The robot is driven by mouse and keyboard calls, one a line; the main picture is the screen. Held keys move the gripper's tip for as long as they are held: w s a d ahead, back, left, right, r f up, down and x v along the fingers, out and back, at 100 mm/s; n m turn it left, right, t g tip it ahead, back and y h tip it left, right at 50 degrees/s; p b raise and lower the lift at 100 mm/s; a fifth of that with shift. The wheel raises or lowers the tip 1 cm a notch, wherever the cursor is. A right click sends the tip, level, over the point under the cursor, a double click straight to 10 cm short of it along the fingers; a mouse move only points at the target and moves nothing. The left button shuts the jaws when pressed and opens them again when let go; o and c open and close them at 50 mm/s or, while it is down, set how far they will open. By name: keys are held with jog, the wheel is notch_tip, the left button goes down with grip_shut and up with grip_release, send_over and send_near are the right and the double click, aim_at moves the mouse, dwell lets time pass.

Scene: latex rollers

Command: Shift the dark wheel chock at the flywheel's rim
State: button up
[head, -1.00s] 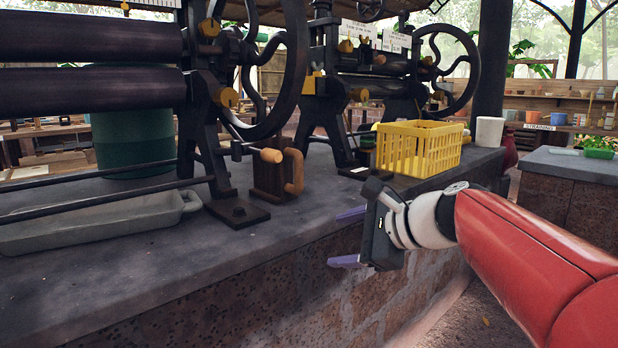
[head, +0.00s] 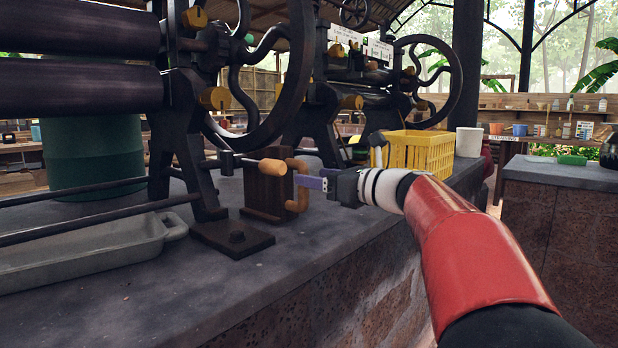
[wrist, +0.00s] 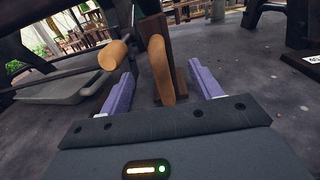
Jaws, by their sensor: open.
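The dark wheel chock (head: 262,194) stands on the stone counter below the flywheel's rim (head: 290,95). A tan wooden handle (head: 297,203) is on its near side. My gripper (head: 308,182) is at this handle, its purple fingers pointing left toward it. In the wrist view, the open gripper (wrist: 162,76) has one finger on each side of the tan handle (wrist: 161,72), with gaps on both sides. The dark block of the chock (wrist: 176,62) shows behind the handle.
A wooden crank grip (head: 273,167) sticks out close to the chock's upper part; it also shows in the wrist view (wrist: 113,54). A grey tray (head: 90,252) lies left. A yellow crate (head: 425,152) and white cup (head: 468,141) stand right. The counter's front is clear.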

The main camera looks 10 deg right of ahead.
aim_at(292, 172)
jog(key=shift+x, duration=3.8)
jog(key=shift+c, duration=0.2)
grip_shut()
jog(key=shift+s, duration=0.1)
